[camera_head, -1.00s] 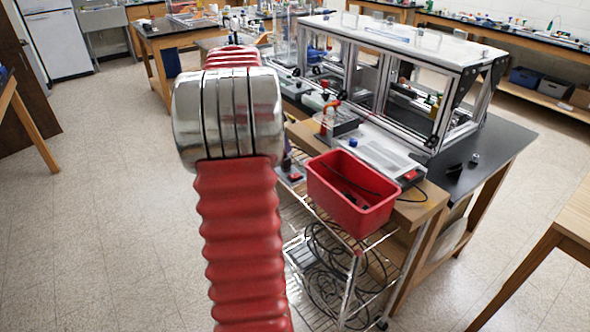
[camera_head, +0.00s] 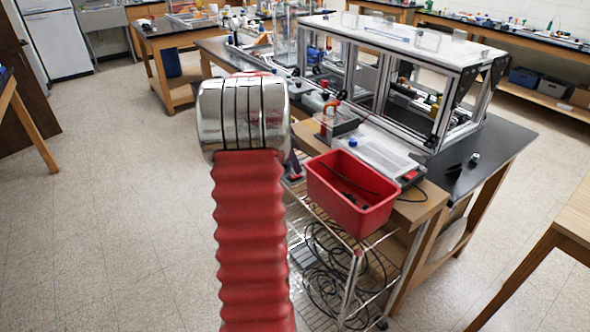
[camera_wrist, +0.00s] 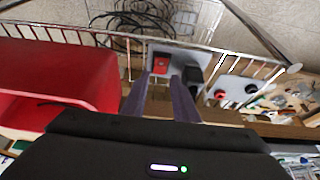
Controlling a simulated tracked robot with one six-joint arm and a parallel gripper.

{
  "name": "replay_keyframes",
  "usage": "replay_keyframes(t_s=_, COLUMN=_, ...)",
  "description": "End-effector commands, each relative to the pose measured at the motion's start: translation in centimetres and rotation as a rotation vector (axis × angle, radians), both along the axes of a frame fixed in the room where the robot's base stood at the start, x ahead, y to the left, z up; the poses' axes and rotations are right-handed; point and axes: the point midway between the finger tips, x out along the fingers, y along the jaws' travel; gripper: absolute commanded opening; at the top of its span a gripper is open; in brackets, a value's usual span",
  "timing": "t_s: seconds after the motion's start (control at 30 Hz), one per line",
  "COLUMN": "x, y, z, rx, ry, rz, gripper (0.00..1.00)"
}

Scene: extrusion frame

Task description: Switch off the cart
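The wire cart (camera_head: 352,262) stands at the near end of the bench in the head view. Its wire edge also shows in the wrist view (camera_wrist: 75,38). A grey panel with a red switch (camera_wrist: 160,64) and a black plug (camera_wrist: 193,74) sits by that edge in the wrist view. My gripper (camera_wrist: 162,78) is open, with its two dark purple fingers apart and nothing between them. The fingertips appear just below the red switch in the picture; I cannot tell whether they touch the panel. My red arm and its metal joint largely hide the gripper in the head view.
A red bin (camera_head: 350,192) stands on the cart beside my gripper, at left in the wrist view. Black cables (camera_head: 335,255) lie coiled below. A metal-framed enclosure (camera_head: 400,75) stands on the bench behind. A second panel with round knobs (camera_wrist: 235,94) is at right.

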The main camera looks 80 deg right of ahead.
Motion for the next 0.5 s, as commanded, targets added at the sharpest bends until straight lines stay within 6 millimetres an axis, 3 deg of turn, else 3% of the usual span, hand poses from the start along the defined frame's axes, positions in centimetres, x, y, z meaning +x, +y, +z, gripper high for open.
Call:
replay_keyframes(t_s=0.2, x=-0.7, y=-0.7, z=-2.3, rx=0.002, ry=0.002, rz=-0.001, gripper=0.27)
replay_keyframes(t_s=0.5, x=-0.8, y=-0.9, z=-2.7, rx=0.000, ry=0.001, rz=0.000, gripper=0.27)
